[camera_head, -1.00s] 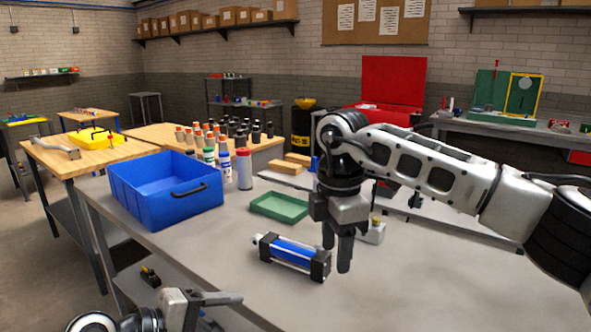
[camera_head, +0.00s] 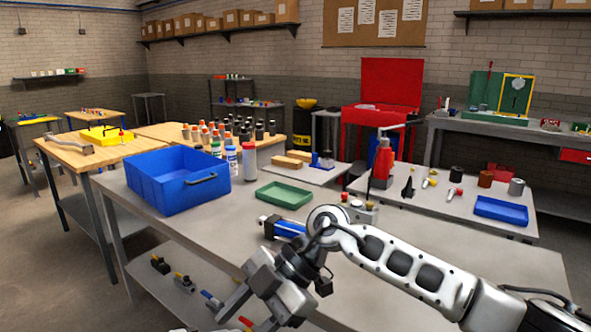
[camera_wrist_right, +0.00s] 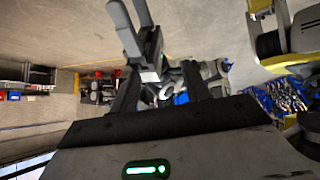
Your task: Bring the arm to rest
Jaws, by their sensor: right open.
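My right arm reaches in from the right in the head view. Its gripper (camera_head: 238,312) hangs low at the table's front edge, fingers pointing down and left. In the right wrist view the two dark fingers of this gripper (camera_wrist_right: 162,78) stand apart with nothing held between them. A blue cylinder with black ends (camera_head: 287,229) lies on the grey table (camera_head: 225,232), partly hidden behind my right arm. What looks like my left gripper (camera_wrist_right: 131,20) shows at the top of the right wrist view; its finger gap is unclear.
A blue bin (camera_head: 176,184) and a green tray (camera_head: 284,195) stand on the table, with several bottles behind. The table's lower shelf (camera_head: 170,262) holds small parts. The table's right part is clear.

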